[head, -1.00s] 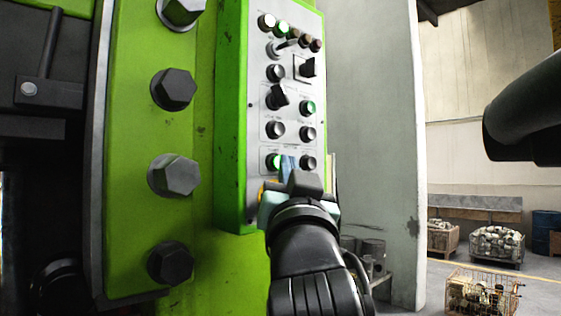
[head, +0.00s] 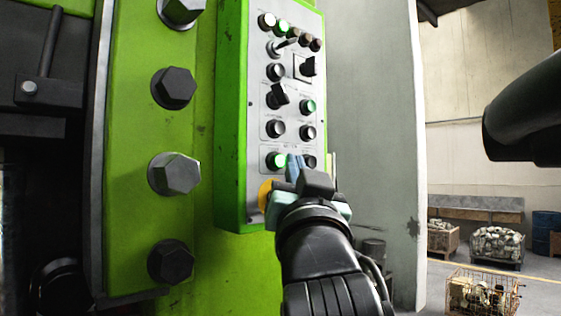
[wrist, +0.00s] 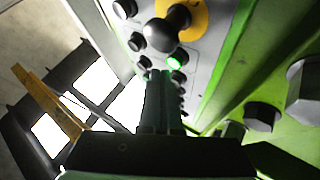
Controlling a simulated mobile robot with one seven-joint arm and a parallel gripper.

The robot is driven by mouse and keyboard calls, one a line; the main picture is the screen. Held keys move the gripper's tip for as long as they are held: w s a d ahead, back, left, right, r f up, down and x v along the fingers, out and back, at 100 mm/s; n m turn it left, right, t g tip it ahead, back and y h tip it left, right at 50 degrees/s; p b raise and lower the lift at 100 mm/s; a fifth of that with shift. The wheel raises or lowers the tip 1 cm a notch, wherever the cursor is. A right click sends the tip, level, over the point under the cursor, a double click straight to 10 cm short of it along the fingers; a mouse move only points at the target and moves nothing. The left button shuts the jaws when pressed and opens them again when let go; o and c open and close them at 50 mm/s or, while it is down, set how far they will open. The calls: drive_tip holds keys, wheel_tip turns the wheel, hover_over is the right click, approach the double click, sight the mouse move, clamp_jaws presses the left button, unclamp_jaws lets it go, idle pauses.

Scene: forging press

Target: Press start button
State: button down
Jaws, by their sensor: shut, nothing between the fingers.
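The control panel (head: 288,90) is a light grey face in a green housing, with several buttons and knobs. A lit green button (head: 279,160) sits in its bottom row and also shows in the wrist view (wrist: 177,61). Other green-lit buttons are at the middle right (head: 308,106) and the top (head: 283,27). The labels are too small to read, so I cannot tell which one is start. My gripper (head: 294,166) is shut and empty, its fingertips just right of the bottom lit button, partly covering a dark button (head: 310,161). In the wrist view its fingertips (wrist: 159,76) point at the panel; contact is unclear.
A yellow disc (head: 265,195) lies low on the panel, left of my gripper; the wrist view shows a black knob (wrist: 168,27) on it. Large bolts (head: 174,174) stick out from the green frame on the left. Wire crates (head: 483,294) stand far right.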

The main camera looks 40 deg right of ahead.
drive_tip(key=shift+s, duration=0.1)
drive_tip(key=s, duration=0.4)
drive_tip(key=shift+s+d, duration=0.2)
drive_tip(key=shift+s, duration=0.2)
idle(0.7)
drive_tip(key=s+a+f+n+t+y+b, duration=0.1)
drive_tip(key=a+f+n+t+y, duration=0.1)
drive_tip(key=a, duration=0.8)
drive_tip(key=s+a+f+n+t+y+b, duration=0.1)
drive_tip(key=a+f+n+t+y, duration=0.1)
drive_tip(key=a+y, duration=0.4)
drive_tip(key=s+a+f+n+t+y+b, duration=0.1)
drive_tip(key=s+a+n+t+y+b, duration=0.1)
drive_tip(key=a, duration=1.2)
drive_tip(key=n+t+y, duration=0.1)
drive_tip(key=n+y, duration=0.1)
drive_tip(key=n, duration=0.1)
drive_tip(key=shift+f+t+y, duration=0.3)
drive_tip(key=shift+f+y, duration=0.1)
